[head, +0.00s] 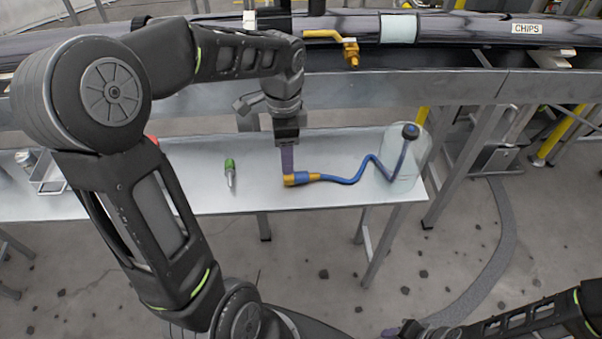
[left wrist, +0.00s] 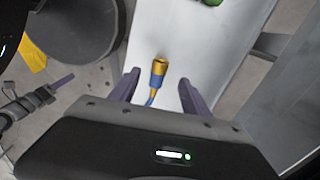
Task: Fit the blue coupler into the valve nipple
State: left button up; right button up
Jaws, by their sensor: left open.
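The blue coupler (head: 303,178), with brass ends, lies on the metal table at the end of a blue hose (head: 345,181). My left gripper (head: 288,168) points down just by the coupler's brass end. In the left wrist view my left gripper (left wrist: 160,86) is open, and the coupler (left wrist: 158,70) shows between and slightly beyond its fingers; I see no grip on it. The brass valve (head: 350,50), with a yellow handle, sits on the dark pipe at the back; its nipple end is too small to make out. My right gripper (head: 392,331) is barely in view at the bottom edge.
The table (head: 265,200) is mostly clear. A green-handled tool (head: 230,171) lies left of the coupler. The hose runs to a translucent container (head: 411,165) at the right end. A metal beam (head: 420,90) and the pipe (head: 460,28) run above the table's back.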

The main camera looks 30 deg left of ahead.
aim_at(301, 177)
pick_arm(q)
jog(key=shift+f, duration=1.35)
notch_tip(301, 177, down, 5)
jog(key=shift+f+b, duration=0.15)
jog(key=shift+b, duration=0.2)
grip_shut()
